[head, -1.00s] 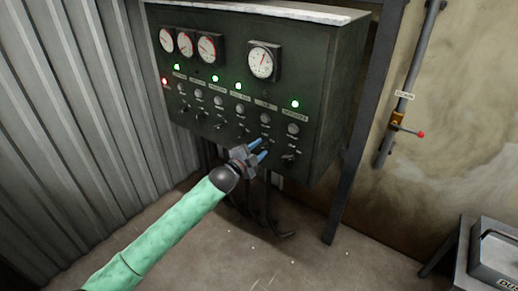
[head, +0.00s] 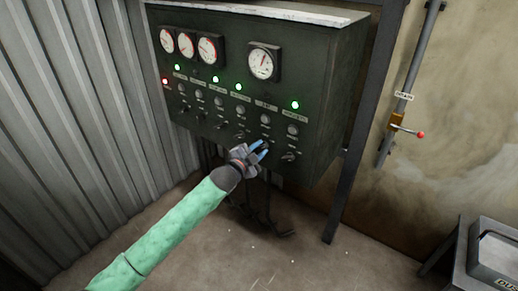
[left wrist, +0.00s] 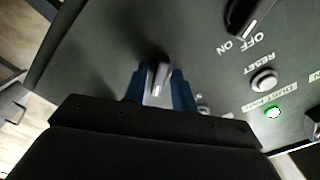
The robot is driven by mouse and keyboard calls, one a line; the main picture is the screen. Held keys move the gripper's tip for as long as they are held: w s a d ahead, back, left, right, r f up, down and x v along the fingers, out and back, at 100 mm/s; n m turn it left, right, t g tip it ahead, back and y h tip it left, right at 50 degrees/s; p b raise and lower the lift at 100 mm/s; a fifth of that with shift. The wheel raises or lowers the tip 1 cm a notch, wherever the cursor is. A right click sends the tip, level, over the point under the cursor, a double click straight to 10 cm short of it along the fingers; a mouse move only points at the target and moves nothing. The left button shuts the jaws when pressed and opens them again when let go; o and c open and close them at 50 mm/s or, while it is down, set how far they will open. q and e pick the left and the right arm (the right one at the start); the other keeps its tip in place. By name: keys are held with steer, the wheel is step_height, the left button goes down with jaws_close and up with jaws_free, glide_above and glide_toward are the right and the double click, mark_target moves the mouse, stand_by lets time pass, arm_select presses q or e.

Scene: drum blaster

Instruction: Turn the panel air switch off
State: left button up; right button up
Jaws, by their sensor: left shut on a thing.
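The dark green control panel (head: 330,110) has a row of rotary switches along its lower front. My left gripper (head: 262,147) is at the fifth switch from the left, below a short label too small to read. In the left wrist view, its blue fingers (left wrist: 159,85) are shut on the switch knob (left wrist: 157,78), one on each side. The knob's own ON and OFF marks are hidden behind the gripper. The neighbouring switch (left wrist: 246,14), with OFF and ON marks, is at the upper right there. My right gripper is not in view.
Round gauges (head: 264,62) sit above the lit lamps, mostly green (head: 295,105) with one red (head: 165,81). A pipe valve with a red-tipped lever (head: 410,130) is on the right wall. A grey box (head: 495,255) stands at lower right. Corrugated metal (head: 70,130) lines the left.

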arm_select(q)
steer(key=n+p, duration=0.2)
steer(key=n, duration=0.3)
steer(key=shift+r, duration=0.1)
steer(key=n+p, duration=0.1)
steer(key=n, duration=0.1)
steer(key=shift+n, duration=0.4)
steer(key=shift+n+p, duration=0.5)
steer(key=shift+n, duration=0.9)
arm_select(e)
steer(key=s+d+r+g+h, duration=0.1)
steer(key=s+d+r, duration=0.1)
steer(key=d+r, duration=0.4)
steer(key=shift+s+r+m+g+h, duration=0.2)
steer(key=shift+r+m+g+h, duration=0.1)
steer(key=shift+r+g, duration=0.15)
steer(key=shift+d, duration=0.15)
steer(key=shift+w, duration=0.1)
arm_select(q)
steer(key=o, duration=0.7)
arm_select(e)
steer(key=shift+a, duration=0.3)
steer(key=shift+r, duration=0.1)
